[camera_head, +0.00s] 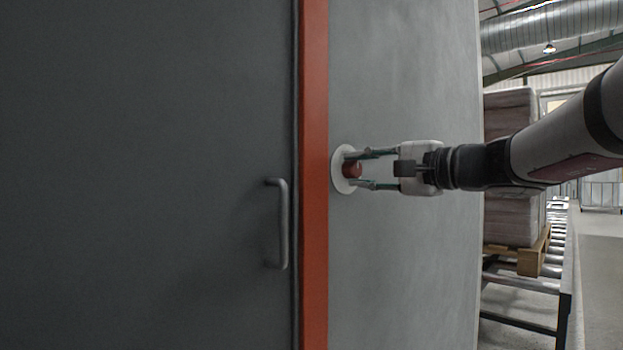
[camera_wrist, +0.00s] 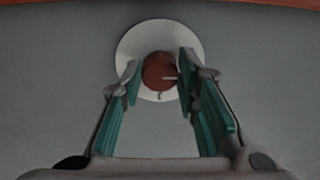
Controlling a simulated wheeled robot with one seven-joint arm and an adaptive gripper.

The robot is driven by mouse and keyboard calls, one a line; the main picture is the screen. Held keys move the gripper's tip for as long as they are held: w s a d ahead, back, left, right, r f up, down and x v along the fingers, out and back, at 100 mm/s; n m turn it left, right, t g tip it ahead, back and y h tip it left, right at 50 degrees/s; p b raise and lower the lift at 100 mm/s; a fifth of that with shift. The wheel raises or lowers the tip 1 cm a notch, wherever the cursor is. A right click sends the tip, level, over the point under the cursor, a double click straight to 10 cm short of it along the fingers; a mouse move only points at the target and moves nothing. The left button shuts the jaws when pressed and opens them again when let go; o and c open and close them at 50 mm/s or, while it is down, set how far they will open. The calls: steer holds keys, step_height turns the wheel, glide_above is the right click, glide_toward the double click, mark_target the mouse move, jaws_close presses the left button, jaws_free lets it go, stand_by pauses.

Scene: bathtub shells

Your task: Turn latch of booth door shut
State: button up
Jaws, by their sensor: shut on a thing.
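The booth door (camera_head: 150,170) is a dark grey panel with a grey bar handle (camera_head: 282,224) near its right edge. It lies alongside the orange-red frame post (camera_head: 314,120). The latch is a round red knob (camera_head: 351,170) on a white disc (camera_head: 339,182), set in the grey wall right of the post. In the wrist view the knob (camera_wrist: 156,72) carries a short pale mark toward its right side. My gripper (camera_head: 356,169) reaches in from the right and is shut on the knob, one finger above and one below in the head view. The fingers partly cover the disc.
The grey booth wall (camera_head: 400,270) is bare around the latch. Beyond its right edge stand wrapped stacked goods (camera_head: 510,120) on a wooden pallet (camera_head: 532,257) over a roller conveyor (camera_head: 525,322). Open floor (camera_head: 600,290) shows at far right.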

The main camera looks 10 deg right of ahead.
steer(key=shift+f, duration=0.1)
steer(key=o, duration=1.2)
steer(key=shift+c, duration=0.2)
steer(key=v, duration=1.2)
steer(key=shift+a, duration=0.1)
